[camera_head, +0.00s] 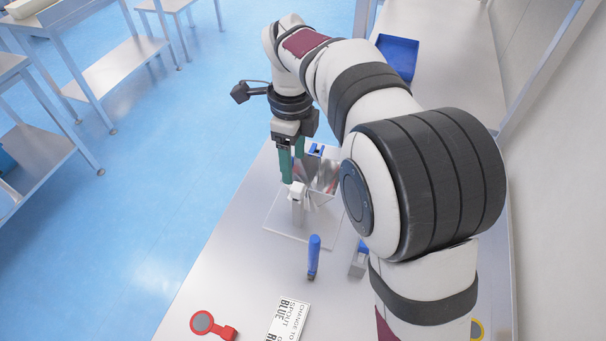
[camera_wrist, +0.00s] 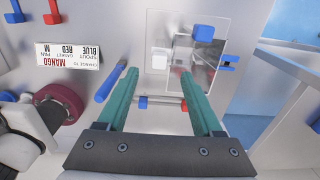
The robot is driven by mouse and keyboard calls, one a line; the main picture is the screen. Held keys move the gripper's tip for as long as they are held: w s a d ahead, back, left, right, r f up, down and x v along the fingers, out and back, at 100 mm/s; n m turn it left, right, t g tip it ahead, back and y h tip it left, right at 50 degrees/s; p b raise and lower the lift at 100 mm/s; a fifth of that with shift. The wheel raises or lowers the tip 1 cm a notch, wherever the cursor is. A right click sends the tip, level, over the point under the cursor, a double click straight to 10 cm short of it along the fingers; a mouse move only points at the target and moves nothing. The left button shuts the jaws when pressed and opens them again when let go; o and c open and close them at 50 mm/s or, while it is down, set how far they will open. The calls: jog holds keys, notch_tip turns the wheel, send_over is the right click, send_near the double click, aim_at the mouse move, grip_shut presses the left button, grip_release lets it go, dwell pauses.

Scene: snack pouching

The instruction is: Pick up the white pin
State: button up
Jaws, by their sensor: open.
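The white pin (camera_head: 297,204) stands upright on a clear plate, a pale post with a white block-shaped top. In the wrist view its white top (camera_wrist: 160,60) shows ahead, between the lines of the two fingers. My gripper (camera_head: 292,172) has two teal fingers pointing down, just above and behind the white pin. In the wrist view my gripper (camera_wrist: 160,76) is spread apart with nothing between the fingers. I cannot tell from these views whether a finger touches the pin.
The clear plate (camera_head: 275,223) also bears a clear panel and a blue-topped part (camera_head: 316,150) close behind the fingers. A printed sign (camera_head: 288,319) and a red round-ended tool (camera_head: 204,322) lie nearer. The table's left side is bare.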

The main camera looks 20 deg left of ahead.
aim_at(297, 186)
jog(key=f, duration=0.7)
jog(key=shift+d+f, duration=0.35)
grip_shut()
